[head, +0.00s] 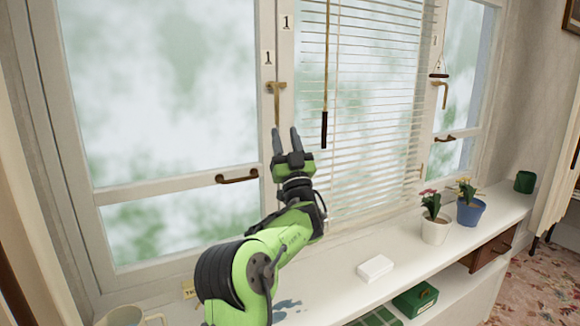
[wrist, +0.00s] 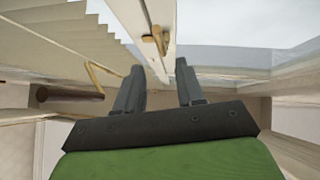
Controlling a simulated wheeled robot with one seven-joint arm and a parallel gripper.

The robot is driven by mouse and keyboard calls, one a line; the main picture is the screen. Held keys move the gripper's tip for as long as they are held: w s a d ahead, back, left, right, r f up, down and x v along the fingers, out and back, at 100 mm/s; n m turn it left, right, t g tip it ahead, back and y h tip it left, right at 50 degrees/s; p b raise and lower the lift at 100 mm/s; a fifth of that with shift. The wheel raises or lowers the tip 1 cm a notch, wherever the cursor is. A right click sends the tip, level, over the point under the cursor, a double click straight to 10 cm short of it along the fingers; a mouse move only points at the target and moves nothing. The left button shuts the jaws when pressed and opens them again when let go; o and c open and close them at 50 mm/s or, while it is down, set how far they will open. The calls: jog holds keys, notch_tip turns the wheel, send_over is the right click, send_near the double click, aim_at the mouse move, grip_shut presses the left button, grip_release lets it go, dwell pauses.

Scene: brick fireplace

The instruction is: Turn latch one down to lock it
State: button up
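Latch one (head: 276,87) is a brass latch on the window post, just below the "1" label (head: 268,58). In the head view it has a short cross piece at the top and a long thin part running down the post. A brass latch piece also shows on the white frame in the wrist view (wrist: 154,40), ahead of the fingertips. My gripper (head: 286,132) is open and points up, just below the latch's lower end in the picture. In the wrist view its two fingers (wrist: 158,72) are apart with nothing seen held between them. Contact with the latch cannot be told.
A blind (head: 370,90) with a dark-ended hanging wand (head: 325,128) is right of the latch. A window handle (head: 237,177) sits left of my gripper. The sill holds two flower pots (head: 436,230) (head: 469,212), a white block (head: 375,268) and a mug (head: 125,317).

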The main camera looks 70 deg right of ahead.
jog(key=b+v, duration=0.1)
jog(key=v, duration=0.4)
jog(key=shift+s+a+f, duration=0.1)
jog(key=shift+a+f, duration=0.1)
dwell(0.5)
